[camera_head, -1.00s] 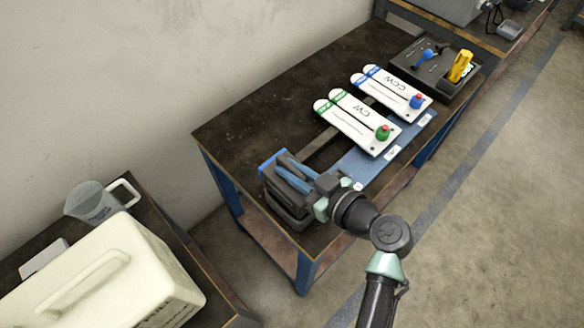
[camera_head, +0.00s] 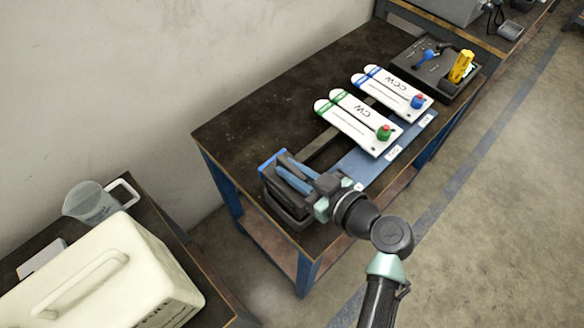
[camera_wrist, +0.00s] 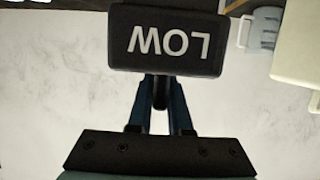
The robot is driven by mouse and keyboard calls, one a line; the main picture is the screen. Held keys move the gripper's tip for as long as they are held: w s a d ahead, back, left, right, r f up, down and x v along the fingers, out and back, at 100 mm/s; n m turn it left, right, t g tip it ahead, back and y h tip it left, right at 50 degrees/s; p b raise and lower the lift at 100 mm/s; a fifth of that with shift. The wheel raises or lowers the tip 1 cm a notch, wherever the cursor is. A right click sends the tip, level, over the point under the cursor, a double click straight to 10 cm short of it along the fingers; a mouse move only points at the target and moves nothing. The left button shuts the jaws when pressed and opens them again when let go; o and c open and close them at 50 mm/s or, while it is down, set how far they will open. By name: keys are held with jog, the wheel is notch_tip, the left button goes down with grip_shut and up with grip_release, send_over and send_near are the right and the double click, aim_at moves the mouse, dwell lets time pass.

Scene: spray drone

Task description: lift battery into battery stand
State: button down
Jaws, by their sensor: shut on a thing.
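The battery (camera_wrist: 165,40) is a dark block with the word LOW upside down on its face in the wrist view. My gripper (camera_wrist: 160,90) is shut on a narrow dark part of it, between two blue fingers. In the head view, my gripper (camera_head: 293,176) is at the near left end of the workbench. The held battery is largely hidden there by the fingers. A dark box-like holder (camera_head: 285,212), probably the battery stand, sits just below at the bench edge. I cannot tell whether the battery touches it.
White propeller packs marked CW (camera_head: 356,122) and CCW (camera_head: 390,92) lie on the workbench (camera_head: 240,130). A black tray (camera_head: 425,70) with blue and yellow tools stands behind. At lower left are a clear jug (camera_head: 90,203) and a cream container (camera_head: 105,275). The bench's far left is clear.

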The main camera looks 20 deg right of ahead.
jog(key=shift+f+b, duration=2.85)
jog(key=shift+b, duration=0.5)
jog(key=c, duration=0.9)
grip_release()
jog(key=shift+o, duration=0.7)
jog(key=shift+f, duration=0.25)
jog(key=b+v, duration=0.1)
jog(key=v, duration=1.2)
jog(key=shift+r, duration=0.2)
